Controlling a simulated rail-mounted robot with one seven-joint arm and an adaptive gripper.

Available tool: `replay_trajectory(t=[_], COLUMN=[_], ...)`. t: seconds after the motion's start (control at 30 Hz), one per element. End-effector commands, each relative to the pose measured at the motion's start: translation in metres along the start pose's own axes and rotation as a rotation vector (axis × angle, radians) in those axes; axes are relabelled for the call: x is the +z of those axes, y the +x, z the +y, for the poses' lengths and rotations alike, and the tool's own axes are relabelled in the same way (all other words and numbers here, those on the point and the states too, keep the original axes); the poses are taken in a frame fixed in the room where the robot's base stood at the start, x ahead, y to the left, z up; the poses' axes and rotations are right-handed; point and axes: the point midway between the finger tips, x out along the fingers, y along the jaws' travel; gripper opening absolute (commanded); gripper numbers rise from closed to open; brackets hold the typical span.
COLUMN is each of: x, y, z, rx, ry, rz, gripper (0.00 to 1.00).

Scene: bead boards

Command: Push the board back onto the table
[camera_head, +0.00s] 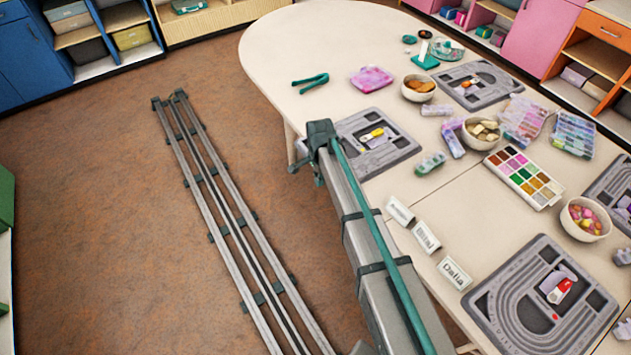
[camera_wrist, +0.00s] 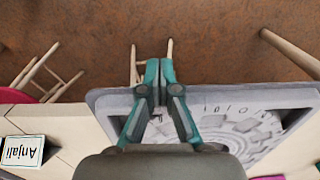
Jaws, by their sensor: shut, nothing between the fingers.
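A grey bead board (camera_head: 402,148) lies at the table's left edge in the head view, with a small yellow item (camera_head: 372,134) on it. Its left part is hidden behind my arm. In the wrist view the board (camera_wrist: 110,98) sticks out past the table edge over the floor. My gripper (camera_wrist: 159,64) is shut and empty, its tips beyond the board's outer edge with floor behind them. I cannot tell whether it touches the board. In the head view my gripper (camera_head: 302,163) hangs beside the table edge, partly hidden by my wrist.
The cream table (camera_head: 310,45) also holds teal pliers (camera_head: 311,83), a pink tray (camera_head: 371,79), bowls (camera_head: 419,88), a palette (camera_head: 523,178), name cards (camera_head: 427,236) and more grey boards (camera_head: 486,312). Stools (camera_wrist: 45,80) stand below the edge. Open floor (camera_head: 110,180) lies left.

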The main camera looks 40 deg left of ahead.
Motion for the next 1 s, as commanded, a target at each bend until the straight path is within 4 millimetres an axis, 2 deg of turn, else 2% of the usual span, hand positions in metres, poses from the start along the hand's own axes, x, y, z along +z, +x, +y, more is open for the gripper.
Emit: replay_trajectory(t=[0.1,0.2,0.27,0.67,0.77,0.97,1.0], x=[-0.027,-0.042,-0.045,-0.043,-0.037,-0.011,-0.013], y=[0.003,0.002,0.001,0.000,0.000,0.000,-0.007], z=[-0.001,-0.001,-0.001,0.001,0.002,0.005,0.004], rx=[-0.001,-0.001,-0.001,0.000,0.000,0.000,-0.003], ry=[0.004,0.004,0.002,0.002,0.003,0.010,0.013], rz=[0.001,0.001,0.001,0.000,0.000,0.001,0.002], gripper=[0.00,0.00,0.00,0.00,0.00,0.00,0.00])
